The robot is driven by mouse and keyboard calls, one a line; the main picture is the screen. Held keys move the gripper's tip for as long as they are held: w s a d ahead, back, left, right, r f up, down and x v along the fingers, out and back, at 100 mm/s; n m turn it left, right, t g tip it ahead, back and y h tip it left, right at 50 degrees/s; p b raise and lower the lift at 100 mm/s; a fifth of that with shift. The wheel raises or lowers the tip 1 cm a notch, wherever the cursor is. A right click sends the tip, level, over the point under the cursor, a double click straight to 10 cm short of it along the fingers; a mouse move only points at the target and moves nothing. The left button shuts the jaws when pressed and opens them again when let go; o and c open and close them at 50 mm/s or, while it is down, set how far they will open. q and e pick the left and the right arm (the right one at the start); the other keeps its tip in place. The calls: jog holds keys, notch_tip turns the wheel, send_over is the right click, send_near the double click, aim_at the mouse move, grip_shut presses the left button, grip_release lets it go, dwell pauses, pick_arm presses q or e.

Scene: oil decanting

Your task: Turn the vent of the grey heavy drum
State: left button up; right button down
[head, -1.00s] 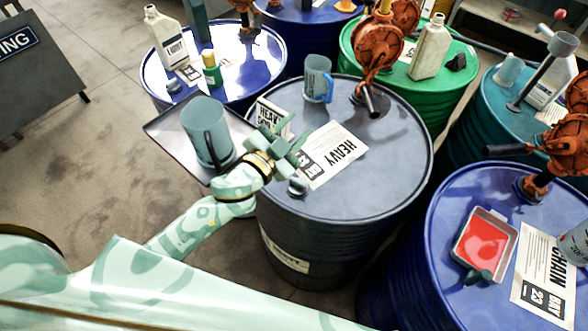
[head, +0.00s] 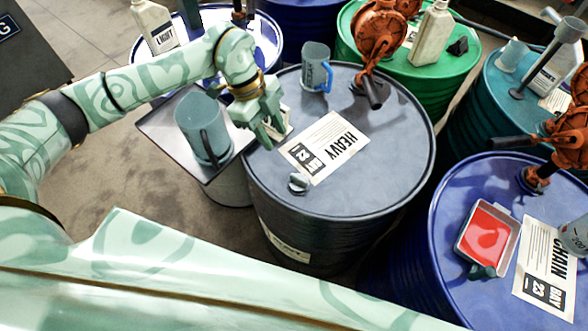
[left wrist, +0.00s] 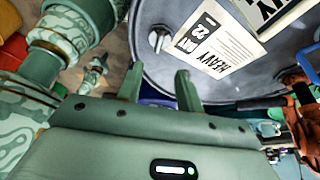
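The grey heavy drum (head: 385,190) stands in the middle of the head view, with a HEAVY label (head: 325,147) on its lid. Its vent, a small grey cap (head: 299,183), sits on the near-left part of the lid; it also shows in the left wrist view (left wrist: 160,39). How far it is turned cannot be told. My left gripper (head: 272,136) is over the left rim of the lid, beyond the vent and apart from it. In the left wrist view its fingers (left wrist: 158,82) stand apart with nothing between. My right gripper is not in view.
A grey-blue jug (head: 203,130) stands on a tray (head: 165,125) left of the drum. A blue-handled mug (head: 316,68) and an orange pump (head: 375,55) are at the back of the lid. A blue drum (head: 450,215) stands close on the right.

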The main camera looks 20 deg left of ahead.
aim_at(296, 175)
pick_arm(q)
jog(key=b+x, duration=0.1)
jog(key=x, duration=1.3)
jog(key=shift+c, duration=0.3)
grip_shut()
